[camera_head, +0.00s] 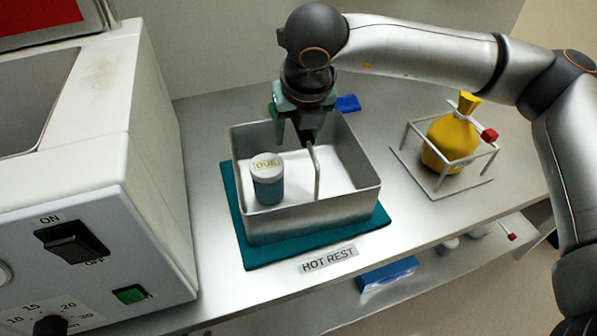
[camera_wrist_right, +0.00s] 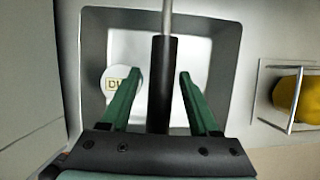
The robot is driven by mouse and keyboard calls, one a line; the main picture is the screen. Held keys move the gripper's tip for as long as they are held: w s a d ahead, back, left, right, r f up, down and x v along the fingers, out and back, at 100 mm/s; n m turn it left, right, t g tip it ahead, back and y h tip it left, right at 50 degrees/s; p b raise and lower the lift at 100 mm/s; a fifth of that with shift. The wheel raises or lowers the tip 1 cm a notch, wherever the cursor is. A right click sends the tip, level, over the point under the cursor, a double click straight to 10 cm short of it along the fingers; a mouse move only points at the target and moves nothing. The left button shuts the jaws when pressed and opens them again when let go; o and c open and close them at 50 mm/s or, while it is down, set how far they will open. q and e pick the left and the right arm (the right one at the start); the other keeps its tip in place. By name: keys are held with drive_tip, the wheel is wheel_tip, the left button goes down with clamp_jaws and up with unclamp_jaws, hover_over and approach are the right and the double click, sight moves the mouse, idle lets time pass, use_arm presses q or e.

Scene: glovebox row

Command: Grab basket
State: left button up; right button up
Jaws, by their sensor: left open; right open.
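The basket (camera_head: 310,215) is an open grey metal box with a bar handle (camera_head: 317,175), standing on a teal mat (camera_head: 243,245). A teal jar with a white lid marked "DUE" (camera_head: 267,180) is inside it at the left; its lid (camera_wrist_right: 122,83) also shows in the right wrist view. My right gripper (camera_head: 298,135) is above the basket, pointing down. In the right wrist view its open green fingers (camera_wrist_right: 158,85) lie on either side of the handle's black grip (camera_wrist_right: 159,70), with gaps showing on both sides. My left gripper is not in view.
A white machine (camera_head: 130,170) with switches stands close on the left. A yellow tied bag (camera_head: 451,140) sits in a white wire frame (camera_head: 440,183) at the right. A "HOT REST" label (camera_head: 328,259) is in front of the mat. A blue object (camera_head: 347,103) shows behind the basket.

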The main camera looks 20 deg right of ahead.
clamp_jaws()
idle(0.4)
idle(0.9)
